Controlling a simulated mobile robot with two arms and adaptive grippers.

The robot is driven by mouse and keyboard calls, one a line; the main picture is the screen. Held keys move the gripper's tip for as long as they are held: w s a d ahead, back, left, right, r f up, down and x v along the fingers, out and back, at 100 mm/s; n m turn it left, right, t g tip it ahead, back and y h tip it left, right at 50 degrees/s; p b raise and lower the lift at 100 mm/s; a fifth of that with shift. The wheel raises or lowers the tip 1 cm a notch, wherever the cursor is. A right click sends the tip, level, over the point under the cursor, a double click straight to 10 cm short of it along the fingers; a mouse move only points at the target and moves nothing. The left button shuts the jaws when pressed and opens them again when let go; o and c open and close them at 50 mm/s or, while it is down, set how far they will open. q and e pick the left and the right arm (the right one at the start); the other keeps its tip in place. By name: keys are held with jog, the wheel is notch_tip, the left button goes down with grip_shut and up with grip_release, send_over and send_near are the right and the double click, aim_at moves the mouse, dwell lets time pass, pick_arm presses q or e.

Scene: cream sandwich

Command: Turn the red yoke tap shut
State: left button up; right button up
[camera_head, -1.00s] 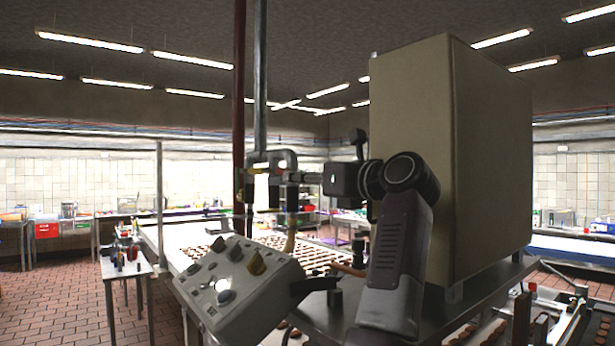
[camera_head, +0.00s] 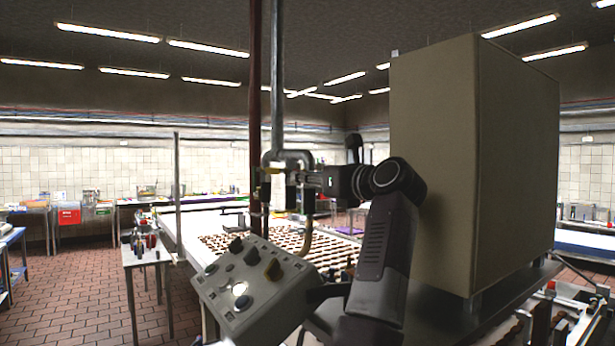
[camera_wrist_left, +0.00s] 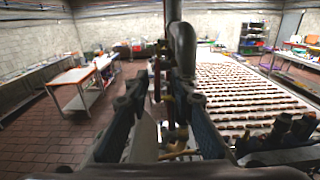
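A grey vertical pipe (camera_head: 277,75) ends in a bent elbow fitting (camera_head: 290,157), beside a dark red vertical pipe (camera_head: 254,110). My left gripper (camera_head: 283,190) reaches in from the right at the fitting, just below the elbow. In the left wrist view the left gripper (camera_wrist_left: 163,92) has its two fingers apart, with the pipework between and beyond them. A small reddish part (camera_wrist_left: 169,108) shows between the fingers; I cannot tell whether it is the red yoke tap or whether a finger touches it. My right gripper is not in view.
A grey control box (camera_head: 258,290) with knobs stands below the fitting. A tall beige cabinet (camera_head: 435,160) is at the right. Behind is a long conveyor (camera_head: 185,235) with rows of brown pieces. A small side table (camera_head: 145,258) and open tiled floor are at the left.

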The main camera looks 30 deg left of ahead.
pick_arm(q)
jog(key=shift+s+r, duration=0.1)
jog(key=shift+s, duration=0.1)
jog(key=c, duration=0.5)
grip_shut()
jog(key=shift+d+r+h, duration=0.1)
jog(key=shift+r+h, duration=0.2)
jog(key=shift+h, duration=0.2)
jog(key=shift+r+g+h, duration=0.2)
jog(key=shift+g+h, duration=0.3)
jog(key=shift+h, duration=0.1)
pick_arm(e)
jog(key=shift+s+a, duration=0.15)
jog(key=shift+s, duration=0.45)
pick_arm(q)
jog(key=o, duration=0.5)
grip_release()
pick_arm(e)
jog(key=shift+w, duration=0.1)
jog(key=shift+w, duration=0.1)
